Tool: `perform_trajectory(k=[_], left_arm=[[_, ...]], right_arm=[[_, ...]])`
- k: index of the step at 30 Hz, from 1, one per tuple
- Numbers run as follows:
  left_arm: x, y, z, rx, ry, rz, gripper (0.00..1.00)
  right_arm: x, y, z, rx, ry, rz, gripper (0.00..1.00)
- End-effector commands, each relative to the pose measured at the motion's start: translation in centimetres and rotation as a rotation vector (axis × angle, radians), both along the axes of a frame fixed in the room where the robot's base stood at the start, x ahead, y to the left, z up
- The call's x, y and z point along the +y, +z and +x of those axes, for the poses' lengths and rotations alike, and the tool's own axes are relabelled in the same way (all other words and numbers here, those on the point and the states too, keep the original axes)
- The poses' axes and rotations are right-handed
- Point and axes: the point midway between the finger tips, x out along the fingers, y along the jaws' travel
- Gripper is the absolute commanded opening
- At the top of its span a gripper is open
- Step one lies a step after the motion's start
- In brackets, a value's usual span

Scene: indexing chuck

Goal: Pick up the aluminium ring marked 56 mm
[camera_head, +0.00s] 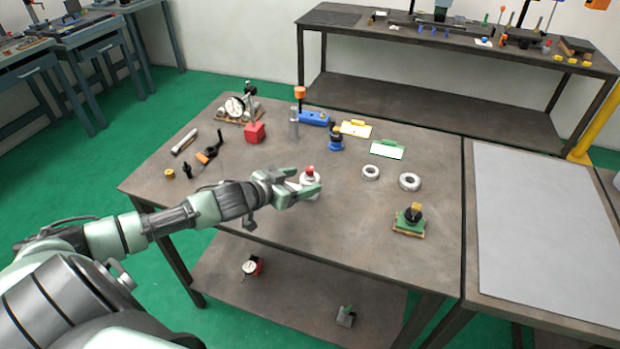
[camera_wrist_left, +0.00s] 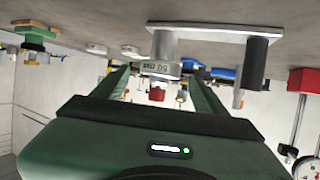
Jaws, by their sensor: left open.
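My left gripper (camera_head: 306,184) is open above the middle of the table, with its fingers at a pale ring-like piece (camera_head: 309,180) that has a red top. In the left wrist view, which is upside down, a light ring (camera_wrist_left: 160,68) with a dark mm mark sits on a grey cylinder (camera_wrist_left: 165,46) between the open fingers. The mark starts with 5; its second digit is too small to read surely. The red top (camera_wrist_left: 157,93) shows beyond the ring. Two loose white rings, one smaller (camera_head: 371,172) and one larger (camera_head: 409,181), lie to the right. My right gripper is not in view.
A mounting plate (camera_wrist_left: 205,29) carries the cylinder and a dark post (camera_wrist_left: 255,62) close beside my fingers. The table's front is clear.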

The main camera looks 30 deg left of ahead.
Motion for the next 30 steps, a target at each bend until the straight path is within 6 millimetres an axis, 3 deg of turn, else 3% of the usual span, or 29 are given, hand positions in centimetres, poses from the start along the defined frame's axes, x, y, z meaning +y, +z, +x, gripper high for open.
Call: perform_trajectory(k=[4,14,17,22,30], left_arm=[[-0.3,-0.4,1.5,-0.002,0.001,-0.002,0.73],[-0.4,-0.9,2.0,0.000,-0.001,0.000,0.73],[-0.4,-0.9,2.0,0.000,-0.001,0.000,0.50],[-0.4,-0.9,2.0,0.000,-0.001,0.000,0.04],[-0.4,-0.7,2.0,0.000,-0.001,0.000,0.04]], right_arm=[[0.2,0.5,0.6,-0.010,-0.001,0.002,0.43],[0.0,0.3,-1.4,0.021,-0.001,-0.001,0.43],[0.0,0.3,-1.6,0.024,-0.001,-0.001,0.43],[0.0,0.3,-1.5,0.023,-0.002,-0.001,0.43],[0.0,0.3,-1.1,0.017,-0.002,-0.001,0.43]])
